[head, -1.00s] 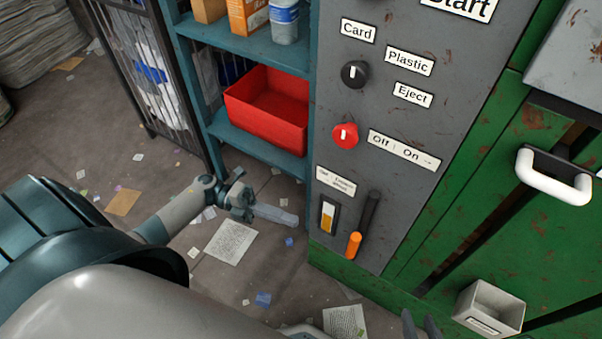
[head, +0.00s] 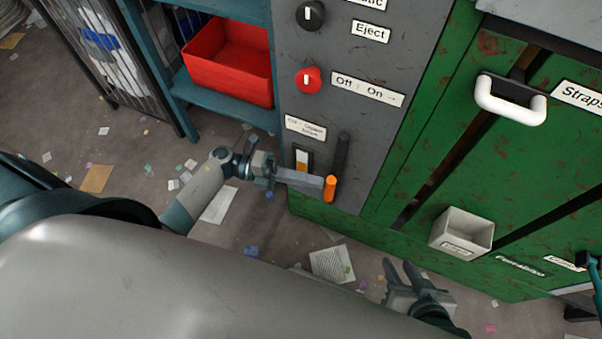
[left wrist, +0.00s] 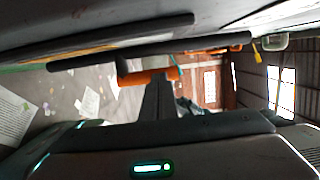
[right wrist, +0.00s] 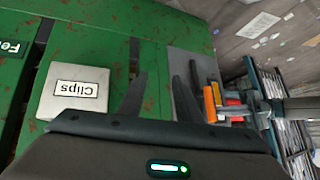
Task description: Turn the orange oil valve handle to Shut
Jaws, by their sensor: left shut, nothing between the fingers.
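The orange oil valve handle (head: 330,189) is at the lower end of a dark lever on the grey panel, low and near its right side. It also shows in the left wrist view (left wrist: 148,77) and the right wrist view (right wrist: 210,103). My left gripper (head: 320,187) is shut and empty, its fingertips at the left side of the handle; I cannot tell whether they touch it. My right gripper (head: 404,272) is open and empty, low in front of the green machine. The small label (head: 305,128) above the lever is too blurred to read.
A red knob (head: 308,80) and a black knob (head: 311,15) sit higher on the panel. A white handle (head: 511,101) and a grey clips box (head: 462,232) stick out from the green machine. A red bin (head: 228,62) is on the shelf at left.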

